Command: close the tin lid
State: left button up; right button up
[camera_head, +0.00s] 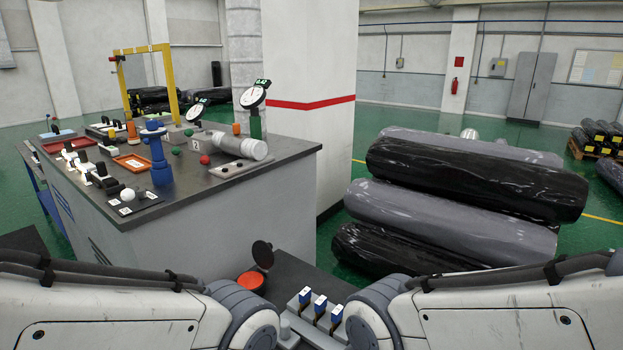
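A round orange-red tin-like object (251,281) sits low in front of me, left of centre, at the edge of a dark surface. A dark round disc (263,254) stands nearly upright just behind and to the right of it. It looks like a raised lid, but I cannot tell whether it is hinged to the tin. My left and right arm links fill the lower left and lower right of the head view. Neither gripper shows, so I cannot see their fingers or anything in them. The lower part of the tin is partly hidden by my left arm.
Blue-topped levers (319,303) stand on the dark surface (292,273), right of the tin. A grey workbench (200,245) with gauges, valves and switches stands at left.

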aim_at(263, 255)
jog(key=k, duration=0.65)
jog(key=u, duration=0.75)
jog(key=i, duration=1.5)
jog(key=z, duration=0.85)
